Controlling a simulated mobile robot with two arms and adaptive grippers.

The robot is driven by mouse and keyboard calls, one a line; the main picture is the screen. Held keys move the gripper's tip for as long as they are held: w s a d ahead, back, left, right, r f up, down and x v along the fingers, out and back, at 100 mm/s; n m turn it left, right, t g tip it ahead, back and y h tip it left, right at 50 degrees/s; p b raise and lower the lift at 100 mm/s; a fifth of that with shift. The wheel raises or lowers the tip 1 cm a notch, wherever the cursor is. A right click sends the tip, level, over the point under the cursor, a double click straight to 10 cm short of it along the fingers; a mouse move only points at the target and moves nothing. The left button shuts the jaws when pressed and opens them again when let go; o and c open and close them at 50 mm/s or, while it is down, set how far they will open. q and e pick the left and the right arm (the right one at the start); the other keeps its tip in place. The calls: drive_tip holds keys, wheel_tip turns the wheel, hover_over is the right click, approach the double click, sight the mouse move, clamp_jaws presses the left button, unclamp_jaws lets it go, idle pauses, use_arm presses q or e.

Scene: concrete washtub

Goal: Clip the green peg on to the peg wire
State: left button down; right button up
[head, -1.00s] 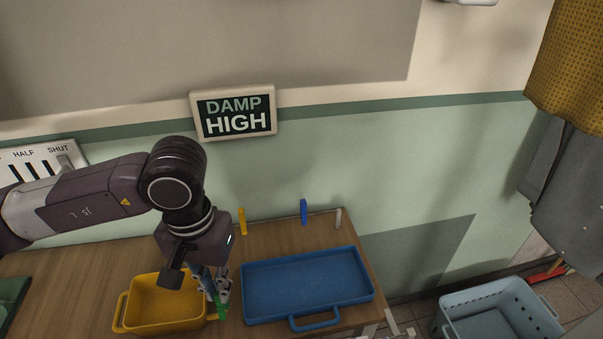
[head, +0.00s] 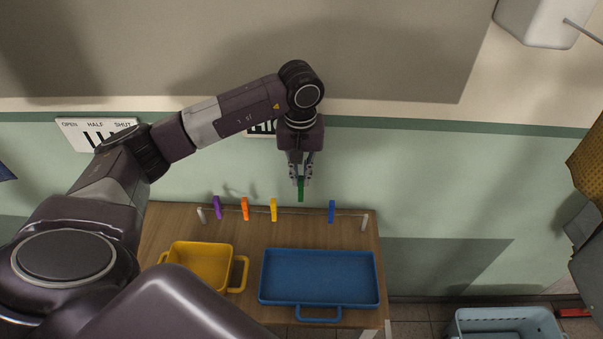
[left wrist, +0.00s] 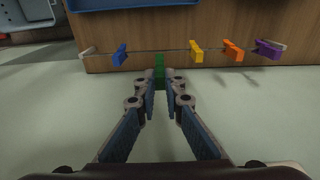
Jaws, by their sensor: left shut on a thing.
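My left gripper (head: 301,174) is shut on the green peg (head: 300,191) and holds it upright in the air, above the wire in the picture. The peg also shows between the fingertips in the left wrist view (left wrist: 159,66). The peg wire (head: 300,213) runs between two short pale posts at the table's back edge. On it are a purple peg (head: 217,207), an orange peg (head: 245,208), a yellow peg (head: 273,209) and a blue peg (head: 332,211). The green peg lines up with the gap between yellow and blue, apart from the wire. My right gripper is not in view.
A yellow basket (head: 172,257) and a blue tray (head: 264,289) stand on the wooden table (head: 160,225). A pale blue crate (head: 505,318) is on the floor at the right. Cloths hang at the right edge.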

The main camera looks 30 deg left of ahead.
sight(302, 194)
use_arm(q)
drive_tip(key=shift+w+d, duration=0.25)
drive_tip(key=shift+f+b, duration=0.15)
drive_tip(key=shift+b, duration=0.2)
drive_tip(key=shift+f+b, duration=0.55)
drive_tip(key=shift+f, duration=0.05)
drive_tip(key=shift+f+b, duration=1.85)
drive_tip(key=shift+f, duration=0.35)
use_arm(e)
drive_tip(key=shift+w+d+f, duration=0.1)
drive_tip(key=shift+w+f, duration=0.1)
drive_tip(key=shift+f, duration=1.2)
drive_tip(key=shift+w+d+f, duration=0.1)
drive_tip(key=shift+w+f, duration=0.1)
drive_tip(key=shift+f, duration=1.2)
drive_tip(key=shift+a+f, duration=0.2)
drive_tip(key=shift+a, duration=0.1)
use_arm(q)
drive_tip(key=shift+b, duration=0.65)
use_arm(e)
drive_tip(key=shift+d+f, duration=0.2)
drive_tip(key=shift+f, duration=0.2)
use_arm(q)
drive_tip(key=shift+f+b, duration=1.65)
drive_tip(key=shift+f, duration=0.15)
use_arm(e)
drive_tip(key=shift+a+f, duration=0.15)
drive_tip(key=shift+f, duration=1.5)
